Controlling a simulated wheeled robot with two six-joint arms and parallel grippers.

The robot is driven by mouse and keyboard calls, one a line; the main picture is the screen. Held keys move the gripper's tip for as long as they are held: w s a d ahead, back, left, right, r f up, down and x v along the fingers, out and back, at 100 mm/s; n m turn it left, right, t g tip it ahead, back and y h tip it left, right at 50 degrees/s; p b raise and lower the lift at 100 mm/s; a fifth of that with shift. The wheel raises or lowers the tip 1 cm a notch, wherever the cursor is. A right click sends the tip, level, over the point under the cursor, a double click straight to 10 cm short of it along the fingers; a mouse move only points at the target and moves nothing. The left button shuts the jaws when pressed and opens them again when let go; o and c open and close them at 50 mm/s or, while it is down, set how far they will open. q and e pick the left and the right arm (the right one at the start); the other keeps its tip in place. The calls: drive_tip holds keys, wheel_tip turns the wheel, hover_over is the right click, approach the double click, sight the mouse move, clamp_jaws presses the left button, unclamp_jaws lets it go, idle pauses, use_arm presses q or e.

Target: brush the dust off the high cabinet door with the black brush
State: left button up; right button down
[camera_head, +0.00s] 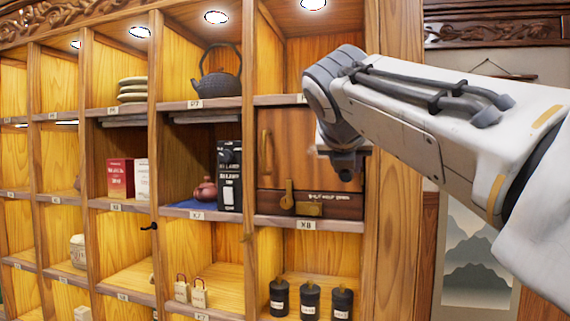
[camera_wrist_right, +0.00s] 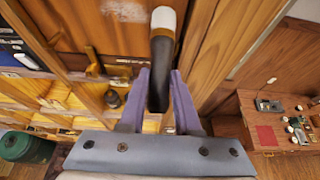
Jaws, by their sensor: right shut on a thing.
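The high cabinet door (camera_head: 288,140) is a dark brown wooden panel in the upper right of the shelf wall, with a vertical wooden handle and a brass latch. It looks closed. It also fills the top of the right wrist view (camera_wrist_right: 105,35), where pale dust-like marks show on it. The black brush (camera_wrist_right: 160,75) has a black handle and a white tip with a brown band. My right gripper (camera_wrist_right: 160,82) is shut on its handle, and the tip points toward the door area; contact cannot be told. In the head view my arm hides the brush and the door's right side. My left gripper is not in view.
A dark teapot (camera_head: 217,82) and a black box (camera_head: 229,175) stand in compartments left of the door. Several black jars (camera_head: 310,300) stand below it. A thick wooden post (camera_head: 393,220) borders the door's right. A desk (camera_wrist_right: 265,110) stands at the right in the wrist view.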

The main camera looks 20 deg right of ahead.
drive_tip(key=w+a, duration=0.5)
drive_tip(key=a, duration=0.3)
drive_tip(key=shift+w+a, duration=0.2)
drive_tip(key=shift+w, duration=0.05)
idle(0.6)
drive_tip(key=s+a, duration=0.3)
drive_tip(key=s, duration=0.2)
drive_tip(key=shift+a+b, duration=0.2)
drive_tip(key=shift+b, duration=0.1)
idle(0.4)
drive_tip(key=shift+s+a, duration=0.4)
drive_tip(key=shift+s, duration=0.25)
drive_tip(key=shift+s+a, duration=0.4)
drive_tip(key=shift+s, duration=0.2)
drive_tip(key=shift+w, duration=0.1)
drive_tip(key=w+d, duration=0.4)
drive_tip(key=w, duration=0.2)
drive_tip(key=shift+d+p, duration=0.2)
drive_tip(key=shift+p, duration=0.1)
